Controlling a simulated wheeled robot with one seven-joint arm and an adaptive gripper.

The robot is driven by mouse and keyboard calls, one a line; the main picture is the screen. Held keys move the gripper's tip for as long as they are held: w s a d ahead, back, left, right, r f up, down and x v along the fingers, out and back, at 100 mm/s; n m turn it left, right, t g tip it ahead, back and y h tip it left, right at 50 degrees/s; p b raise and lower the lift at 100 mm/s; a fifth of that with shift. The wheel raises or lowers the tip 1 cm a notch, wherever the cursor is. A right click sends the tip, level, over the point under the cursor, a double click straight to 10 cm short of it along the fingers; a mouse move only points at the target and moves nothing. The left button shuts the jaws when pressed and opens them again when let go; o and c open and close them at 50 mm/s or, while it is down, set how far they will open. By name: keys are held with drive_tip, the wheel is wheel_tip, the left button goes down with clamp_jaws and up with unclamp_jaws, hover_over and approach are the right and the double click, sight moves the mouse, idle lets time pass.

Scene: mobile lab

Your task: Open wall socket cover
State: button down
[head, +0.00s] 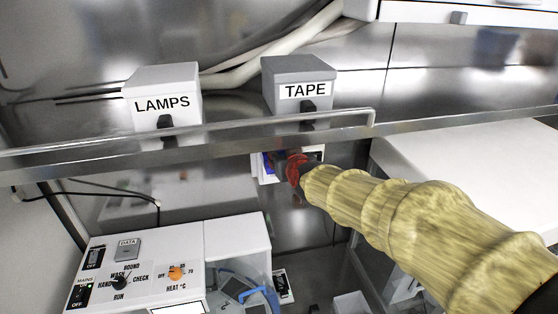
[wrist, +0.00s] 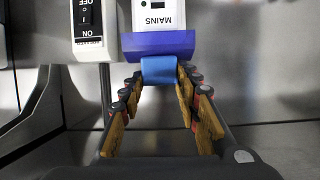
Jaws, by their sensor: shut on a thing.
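The wall socket is a white box marked MAINS (wrist: 160,14), upside down in the wrist view. Its cover (wrist: 175,43) is a dark blue flap along the edge of the box nearest me, with a lighter blue tab (wrist: 158,66) sticking out towards me. My gripper (wrist: 159,76) has its wooden-faced fingers on either side of this tab and is shut on it. In the head view my gripper (head: 299,167) reaches under the rail to the blue cover (head: 270,163), partly hiding it and the white socket box (head: 257,169). How far the cover is swung is unclear.
A white control panel (head: 145,268) lies below left.

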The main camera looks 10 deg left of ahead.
idle(0.3)
drive_tip(key=c, duration=1.7)
unclamp_jaws()
drive_tip(key=shift+c, duration=0.2)
drive_tip(key=o, duration=0.5)
drive_tip(key=shift+w+a+f, duration=0.1)
drive_tip(key=shift+w+f, duration=0.2)
drive_tip(key=shift+w, duration=0.05)
drive_tip(key=v, duration=1.2)
drive_tip(key=shift+r, duration=0.15)
drive_tip(key=shift+a, duration=0.1)
